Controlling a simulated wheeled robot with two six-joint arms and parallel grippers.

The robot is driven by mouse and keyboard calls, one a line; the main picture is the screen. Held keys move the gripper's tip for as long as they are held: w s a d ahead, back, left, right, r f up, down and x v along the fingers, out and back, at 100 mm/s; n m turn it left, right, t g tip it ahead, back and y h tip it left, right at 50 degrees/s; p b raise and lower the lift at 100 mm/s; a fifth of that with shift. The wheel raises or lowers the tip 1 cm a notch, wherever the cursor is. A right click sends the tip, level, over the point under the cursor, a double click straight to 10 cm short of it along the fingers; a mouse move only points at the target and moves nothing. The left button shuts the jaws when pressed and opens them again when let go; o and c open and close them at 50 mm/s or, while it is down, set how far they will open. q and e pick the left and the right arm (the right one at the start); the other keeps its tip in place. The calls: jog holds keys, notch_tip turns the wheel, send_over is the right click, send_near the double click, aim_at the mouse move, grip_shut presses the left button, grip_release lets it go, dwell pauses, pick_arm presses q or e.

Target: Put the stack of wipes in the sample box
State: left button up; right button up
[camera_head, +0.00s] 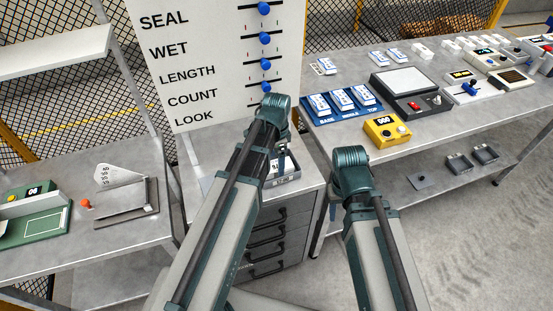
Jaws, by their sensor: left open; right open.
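My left gripper (283,162) points down over the drawer cabinet top, mostly hidden behind its own wrist; it is open. A shallow grey open box (282,181) with a small label lies under it, partly covered by the arm; I cannot tell whether it is the sample box or what it holds. My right gripper (333,208) hangs in front of the right bench, mostly hidden by its wrist, and is open. Blue-and-white packs (342,99) stand in a blue tray (345,117) marked BASE, MIDDLE, TOP. I cannot clearly identify a stack of wipes.
A white board (190,70) with blue sliders stands behind my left arm. A yellow device (387,131) and a dark scale-like device (411,92) are on the right bench (460,119). The left bench (110,247) holds a green device (36,219) and a metal fixture (125,215).

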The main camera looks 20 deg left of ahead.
aim_at(276, 166)
pick_arm(q)
notch_tip(276, 166, up, 9)
jog(key=p, duration=0.8)
jog(key=s+d+n+y, duration=0.1)
jog(key=s+d+n, duration=0.6)
jog(key=s+d, duration=0.3)
jog(key=s, duration=0.4)
jog(key=shift+s+d+r, duration=0.15)
jog(key=shift+d+r, duration=0.05)
jog(key=shift+d, duration=0.05)
jog(key=shift+f+b, duration=0.4)
jog(key=shift+f, duration=0.15)
